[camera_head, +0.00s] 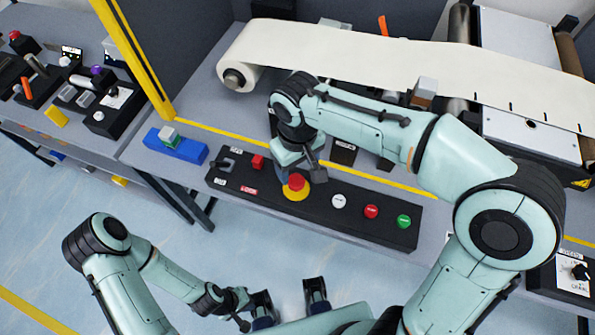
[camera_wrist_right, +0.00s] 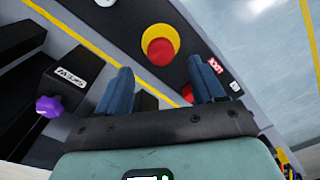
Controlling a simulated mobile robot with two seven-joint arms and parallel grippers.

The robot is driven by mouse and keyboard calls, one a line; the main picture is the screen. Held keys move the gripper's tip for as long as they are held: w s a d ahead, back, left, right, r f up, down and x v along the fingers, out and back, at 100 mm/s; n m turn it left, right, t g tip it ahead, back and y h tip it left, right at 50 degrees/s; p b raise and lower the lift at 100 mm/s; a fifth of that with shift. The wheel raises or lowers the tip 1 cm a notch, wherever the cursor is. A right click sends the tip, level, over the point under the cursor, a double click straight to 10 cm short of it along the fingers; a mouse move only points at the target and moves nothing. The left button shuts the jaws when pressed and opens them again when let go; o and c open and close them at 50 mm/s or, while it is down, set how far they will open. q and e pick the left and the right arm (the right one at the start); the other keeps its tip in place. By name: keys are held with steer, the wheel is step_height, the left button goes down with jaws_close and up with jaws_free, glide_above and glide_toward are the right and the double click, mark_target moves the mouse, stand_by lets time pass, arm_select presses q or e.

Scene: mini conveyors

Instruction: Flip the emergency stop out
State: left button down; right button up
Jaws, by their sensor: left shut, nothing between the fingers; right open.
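The emergency stop (camera_head: 296,184) is a red mushroom button on a yellow round base, set in the black control panel (camera_head: 225,176). In the right wrist view the emergency stop (camera_wrist_right: 160,48) shows just beyond the fingertips, between their lines. My right gripper (camera_head: 303,170) is over the panel, right by the button; its two blue fingers are spread apart and empty in the wrist view (camera_wrist_right: 163,80). I cannot tell whether a finger touches the button. My left gripper (camera_head: 242,306) is shut and empty, low in the head view, away from the panel.
The panel also holds a white button (camera_head: 338,200), a red button (camera_head: 371,211), a green button (camera_head: 403,221) and a red switch (camera_head: 258,162). A conveyor belt (camera_head: 330,50) runs behind. A blue block (camera_head: 175,146) lies left of the panel.

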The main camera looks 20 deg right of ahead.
mark_target(297, 182)
arm_select(q)
steer(key=shift+w+r+p, duration=0.3)
steer(key=shift+r+p, duration=0.3)
steer(key=shift+r, duration=0.2)
arm_select(e)
step_height(297, 182, up, 8)
arm_select(q)
steer(key=shift+s, duration=0.1)
arm_select(e)
steer(key=shift+f, duration=0.2)
